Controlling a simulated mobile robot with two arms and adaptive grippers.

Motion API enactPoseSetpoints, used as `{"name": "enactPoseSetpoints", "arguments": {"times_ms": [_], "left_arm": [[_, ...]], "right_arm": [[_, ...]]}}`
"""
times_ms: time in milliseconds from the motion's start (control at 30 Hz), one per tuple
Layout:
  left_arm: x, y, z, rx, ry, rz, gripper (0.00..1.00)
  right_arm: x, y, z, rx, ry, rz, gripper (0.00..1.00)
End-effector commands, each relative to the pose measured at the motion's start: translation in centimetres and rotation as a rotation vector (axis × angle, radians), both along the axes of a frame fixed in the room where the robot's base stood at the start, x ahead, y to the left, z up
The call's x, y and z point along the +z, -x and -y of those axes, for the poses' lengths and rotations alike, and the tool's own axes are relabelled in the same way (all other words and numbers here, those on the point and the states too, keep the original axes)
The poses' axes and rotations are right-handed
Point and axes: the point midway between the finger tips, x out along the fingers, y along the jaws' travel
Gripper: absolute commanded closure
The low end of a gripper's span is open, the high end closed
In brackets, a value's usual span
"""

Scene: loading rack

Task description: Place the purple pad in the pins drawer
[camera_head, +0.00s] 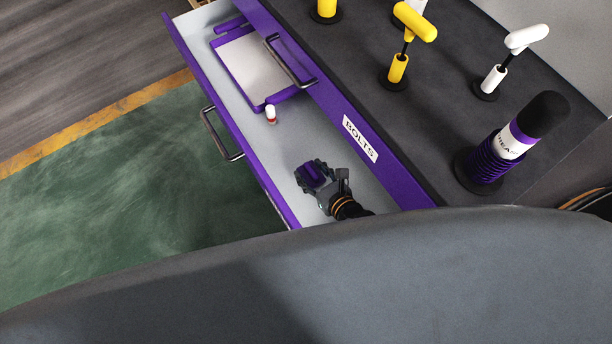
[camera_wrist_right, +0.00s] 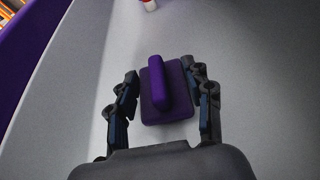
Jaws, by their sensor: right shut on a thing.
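The purple pad, a small block with a raised grip bar, is between the fingers of my right gripper (camera_head: 319,181) in the head view. The wrist view shows the pad (camera_wrist_right: 173,106) with a finger on each side, and my right gripper (camera_wrist_right: 162,84) is shut on it. Pad and gripper are inside the near end of an open, purple-edged drawer (camera_head: 312,135) with a light grey floor. I cannot tell whether the pad touches the floor. The open drawer's own label is hidden. My left gripper is not in view.
A purple-framed panel (camera_head: 250,64) and a small red-and-white cylinder (camera_head: 271,114) are farther along the drawer. A purple front labelled BOLTS (camera_head: 361,139) borders it. Yellow tools (camera_head: 397,67), a white tool (camera_head: 492,78) and a purple-black bottle (camera_head: 509,143) stand on the dark top.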

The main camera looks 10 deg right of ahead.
Motion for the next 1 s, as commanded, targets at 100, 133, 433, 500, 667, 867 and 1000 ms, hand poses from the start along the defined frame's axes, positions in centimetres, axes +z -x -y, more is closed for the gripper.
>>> {"name": "enactPoseSetpoints", "arguments": {"times_ms": [100, 133, 433, 500, 667, 867, 1000], "left_arm": [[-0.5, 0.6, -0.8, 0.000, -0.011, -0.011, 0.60], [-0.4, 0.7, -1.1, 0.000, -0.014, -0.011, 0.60], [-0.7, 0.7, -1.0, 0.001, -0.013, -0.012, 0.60], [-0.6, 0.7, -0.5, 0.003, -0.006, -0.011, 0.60], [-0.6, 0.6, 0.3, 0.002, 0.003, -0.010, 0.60], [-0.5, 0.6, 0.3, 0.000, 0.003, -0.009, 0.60], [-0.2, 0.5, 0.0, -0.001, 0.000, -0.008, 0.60]], "right_arm": [[-0.3, 0.1, 0.3, -0.001, 0.001, 0.002, 0.80], [-0.3, 0.1, 0.3, -0.001, 0.001, 0.002, 0.80], [-0.7, 0.0, 0.3, -0.001, 0.000, 0.002, 0.80], [-0.5, 0.0, 0.2, -0.001, 0.000, 0.002, 0.35], [-0.5, 0.0, 0.2, -0.001, 0.000, 0.002, 0.26], [-0.4, 0.0, 0.2, -0.001, 0.000, 0.002, 0.26], [0.0, 0.7, 0.5, 0.000, 0.001, 0.000, 0.26]]}}
